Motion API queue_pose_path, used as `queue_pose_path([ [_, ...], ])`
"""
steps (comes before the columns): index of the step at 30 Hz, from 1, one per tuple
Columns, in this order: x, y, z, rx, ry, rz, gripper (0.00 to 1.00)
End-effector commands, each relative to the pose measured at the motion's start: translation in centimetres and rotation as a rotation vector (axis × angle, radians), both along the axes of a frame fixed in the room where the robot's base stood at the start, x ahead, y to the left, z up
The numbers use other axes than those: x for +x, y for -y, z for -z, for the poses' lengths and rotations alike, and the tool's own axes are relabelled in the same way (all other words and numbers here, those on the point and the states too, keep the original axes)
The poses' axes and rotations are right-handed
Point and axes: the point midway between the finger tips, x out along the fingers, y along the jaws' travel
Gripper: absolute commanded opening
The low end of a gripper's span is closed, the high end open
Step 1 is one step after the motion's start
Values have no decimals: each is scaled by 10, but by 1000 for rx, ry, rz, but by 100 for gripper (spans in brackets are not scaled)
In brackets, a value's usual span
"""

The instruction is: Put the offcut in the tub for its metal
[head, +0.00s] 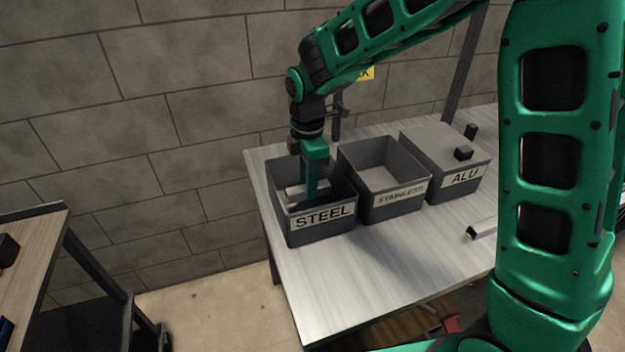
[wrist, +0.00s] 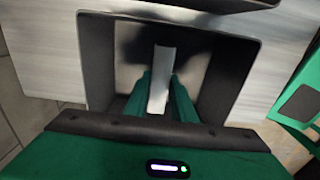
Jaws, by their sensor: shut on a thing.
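The STEEL tub (head: 322,229) is at the left end of the row on the table. My gripper (head: 308,190) reaches down inside it. In the wrist view, my gripper (wrist: 160,95) is shut on the offcut (wrist: 163,65), a pale grey bar, with the dark tub walls around it. The offcut (head: 294,191) also shows in the head view, within the tub's opening. Whether it touches the tub floor I cannot tell. The STAINLESS tub (head: 400,208) stands open in the middle. The ALU tub (head: 461,183) stands at the right with a grey lid on it.
A small dark block (head: 463,153) sits on the ALU tub's lid. A pale bar with a dark end (head: 483,229) lies on the table (head: 350,290) near my arm. The table front is mostly clear. Another bench (head: 30,245) stands at the far left.

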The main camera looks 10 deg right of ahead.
Motion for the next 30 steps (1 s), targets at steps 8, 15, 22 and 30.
queue_pose_path([
  [8,0,0,0,0,1,0,42],
  [15,1,0,-6,2,3,1,42],
  [22,1,0,-43,2,6,1,42],
  [30,1,0,-97,2,4,1,42],
])
